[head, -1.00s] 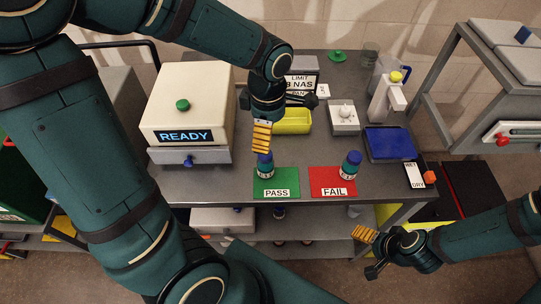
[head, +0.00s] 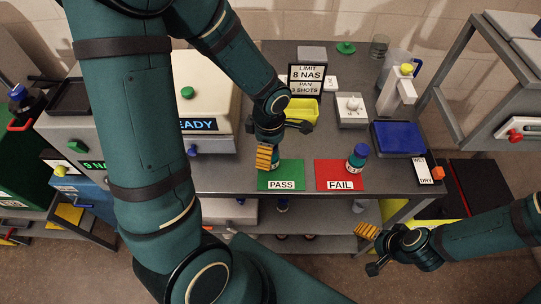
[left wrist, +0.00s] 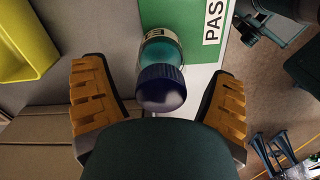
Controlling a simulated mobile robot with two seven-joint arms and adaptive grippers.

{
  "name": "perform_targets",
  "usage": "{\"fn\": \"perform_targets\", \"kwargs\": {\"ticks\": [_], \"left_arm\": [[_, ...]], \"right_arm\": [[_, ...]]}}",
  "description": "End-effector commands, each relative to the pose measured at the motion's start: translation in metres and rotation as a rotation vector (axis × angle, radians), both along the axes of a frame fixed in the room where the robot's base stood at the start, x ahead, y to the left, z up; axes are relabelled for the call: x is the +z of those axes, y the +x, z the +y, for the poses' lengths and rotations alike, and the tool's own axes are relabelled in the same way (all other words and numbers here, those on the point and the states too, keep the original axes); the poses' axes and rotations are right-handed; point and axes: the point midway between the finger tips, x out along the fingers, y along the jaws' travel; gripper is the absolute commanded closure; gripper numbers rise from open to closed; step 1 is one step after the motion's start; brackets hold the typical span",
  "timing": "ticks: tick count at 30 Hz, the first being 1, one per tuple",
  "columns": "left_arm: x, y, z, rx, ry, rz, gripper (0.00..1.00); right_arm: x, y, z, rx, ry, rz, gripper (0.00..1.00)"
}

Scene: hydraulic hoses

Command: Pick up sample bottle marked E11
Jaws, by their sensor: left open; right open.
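A sample bottle with a blue cap (left wrist: 162,88) and a teal body stands on the green PASS mat (head: 281,186). In the head view it is partly hidden by my left gripper (head: 264,157). In the left wrist view the open, empty fingers lie on either side of the bottle's cap, apart from it. A second blue-capped bottle (head: 357,158) stands on the red FAIL mat (head: 339,186). The marks on both bottles are too small or too hidden to read. My right gripper (head: 367,231) is open and empty, low in front of the bench.
A cream machine (head: 205,80) with a lit display stands left of the mats. Behind are a yellow tray (head: 301,110), a LIMIT sign (head: 307,78) and a white box with a knob (head: 351,111). A blue-topped device (head: 398,138) stands at the right.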

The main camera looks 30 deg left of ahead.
Motion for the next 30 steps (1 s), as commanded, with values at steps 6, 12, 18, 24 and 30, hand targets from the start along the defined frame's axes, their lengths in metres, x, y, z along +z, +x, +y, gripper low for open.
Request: {"fn": "perform_targets", "kwargs": {"ticks": [6,12,18,24,30], "left_arm": [[-0.013,0.0,-0.001,-0.001,-0.001,0.0,0.15],[-0.013,0.0,-0.001,-0.001,-0.001,-0.001,0.22],[-0.013,0.0,-0.001,-0.001,0.0,-0.001,0.85],[-0.013,0.0,0.0,-0.001,0.0,-0.001,0.86],[-0.001,0.001,0.0,-0.001,0.001,-0.004,0.86]], "right_arm": [[-0.003,0.0,0.0,0.0,-0.001,0.0,0.22],[-0.002,0.0,0.0,0.0,-0.001,0.0,0.22],[-0.002,0.0,0.0,0.0,0.0,0.0,0.22],[-0.002,0.0,0.0,0.0,0.0,0.0,0.22],[0.0,0.0,0.0,0.0,0.0,0.0,0.22]]}}
